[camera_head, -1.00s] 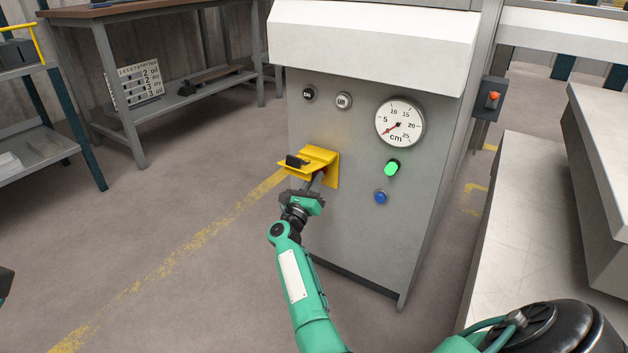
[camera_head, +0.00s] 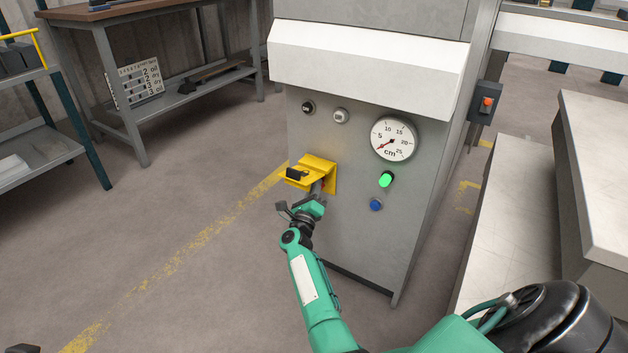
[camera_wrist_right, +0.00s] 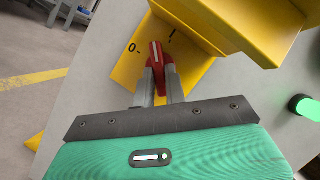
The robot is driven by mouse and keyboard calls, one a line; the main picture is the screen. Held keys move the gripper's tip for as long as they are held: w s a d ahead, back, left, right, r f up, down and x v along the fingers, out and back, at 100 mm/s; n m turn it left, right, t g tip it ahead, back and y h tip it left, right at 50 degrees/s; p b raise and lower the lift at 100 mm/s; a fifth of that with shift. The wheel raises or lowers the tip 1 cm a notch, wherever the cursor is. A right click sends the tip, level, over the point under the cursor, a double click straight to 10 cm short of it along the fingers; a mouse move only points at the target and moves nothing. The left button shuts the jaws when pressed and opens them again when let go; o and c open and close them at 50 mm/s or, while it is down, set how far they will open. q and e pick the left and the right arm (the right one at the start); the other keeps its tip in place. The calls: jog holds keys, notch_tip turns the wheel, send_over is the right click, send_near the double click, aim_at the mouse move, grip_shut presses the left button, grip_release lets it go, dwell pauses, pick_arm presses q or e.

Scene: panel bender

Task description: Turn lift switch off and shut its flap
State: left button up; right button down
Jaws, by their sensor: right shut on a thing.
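The lift switch is a red handle (camera_wrist_right: 157,56) with a pale stripe on a yellow plate (camera_wrist_right: 188,77), marked 0 and I. In the right wrist view the handle points between the two marks. My right gripper (camera_wrist_right: 159,74) is shut on the red handle, one finger on each side; it also shows in the head view (camera_head: 318,189). The yellow flap (camera_head: 308,171) is open, sticking out from the cabinet above the switch. It also shows in the wrist view (camera_wrist_right: 235,25). A dark sliver at the bottom left of the head view may be my left gripper; its jaws are not shown.
The grey cabinet (camera_head: 350,235) carries a dial gauge (camera_head: 393,139), a lit green button (camera_head: 387,179), a blue button (camera_head: 376,205) and two knobs above. A red-button box (camera_head: 486,104) is on its right side.

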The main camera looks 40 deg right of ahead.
jog(key=shift+r+n+y+p, duration=0.2)
jog(key=shift+n+y+p, duration=0.2)
jog(key=shift+n+p, duration=0.35)
jog(key=c, duration=1.5)
grip_release()
jog(key=shift+o, duration=0.3)
jog(key=shift+f, duration=0.1)
jog(key=shift+a+f, duration=0.1)
